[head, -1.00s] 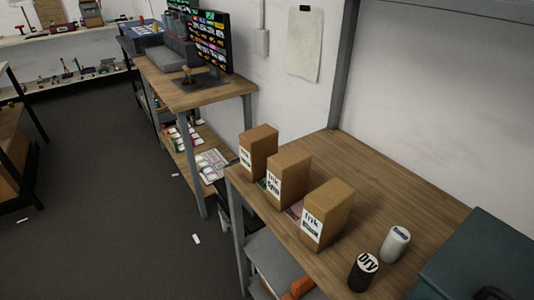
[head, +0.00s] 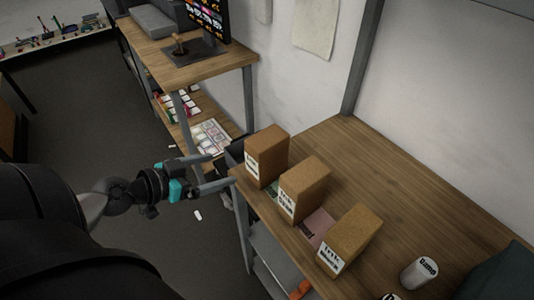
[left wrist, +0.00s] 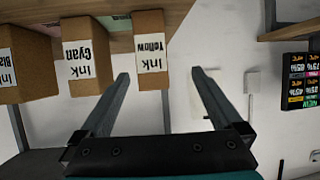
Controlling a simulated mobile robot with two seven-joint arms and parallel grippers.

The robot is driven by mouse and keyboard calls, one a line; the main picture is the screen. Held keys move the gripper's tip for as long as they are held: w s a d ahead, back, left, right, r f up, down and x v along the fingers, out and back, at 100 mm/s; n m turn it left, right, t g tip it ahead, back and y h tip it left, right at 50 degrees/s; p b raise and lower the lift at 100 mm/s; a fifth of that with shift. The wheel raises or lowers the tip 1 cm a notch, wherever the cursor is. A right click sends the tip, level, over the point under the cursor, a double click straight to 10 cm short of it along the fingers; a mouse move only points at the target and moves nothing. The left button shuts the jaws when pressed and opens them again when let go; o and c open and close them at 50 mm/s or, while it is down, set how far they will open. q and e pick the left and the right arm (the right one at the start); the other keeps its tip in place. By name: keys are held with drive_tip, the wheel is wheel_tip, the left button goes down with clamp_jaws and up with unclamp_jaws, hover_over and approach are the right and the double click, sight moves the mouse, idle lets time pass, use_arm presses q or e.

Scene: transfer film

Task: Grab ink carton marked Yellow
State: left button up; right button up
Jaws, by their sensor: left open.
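The ink carton marked Yellow (left wrist: 150,80) is a brown box with a white label, shown upside down in the left wrist view. In the head view it is the leftmost carton (head: 268,150), upright near the front edge of the wooden table (head: 395,175). My left gripper (head: 226,169) is open and empty at the table edge, just left of that carton. In the left wrist view, my left gripper (left wrist: 160,72) has its fingertips spread on either side of the Yellow carton's picture, apart from it. My right gripper is not in view.
The Cyan carton (head: 307,186) stands close beside it, and the Black carton (head: 353,236) stands farther right. A white cylinder (head: 418,272) stands near the picture's lower right. A second table with a monitor (head: 209,22) stands behind. The table's back right is clear.

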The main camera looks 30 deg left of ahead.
sight(251, 155)
use_arm(q)
drive_tip(key=shift+h, duration=0.4)
drive_tip(key=w+d+p, duration=0.1)
drive_tip(key=w, duration=0.1)
drive_tip(key=w+d+p, duration=0.1)
drive_tip(key=w, duration=0.2)
drive_tip(key=w+d+p, duration=0.1)
drive_tip(key=w+d, duration=0.1)
drive_tip(key=w, duration=0.1)
drive_tip(key=shift+w+f, duration=0.25)
drive_tip(key=shift+f, duration=0.15)
drive_tip(key=shift+p+x, duration=0.5)
drive_tip(key=shift+x, duration=0.5)
drive_tip(key=shift+p+x, duration=0.3)
drive_tip(key=shift+x, duration=1.8)
clamp_jaws()
drive_tip(key=shift+r, duration=0.1)
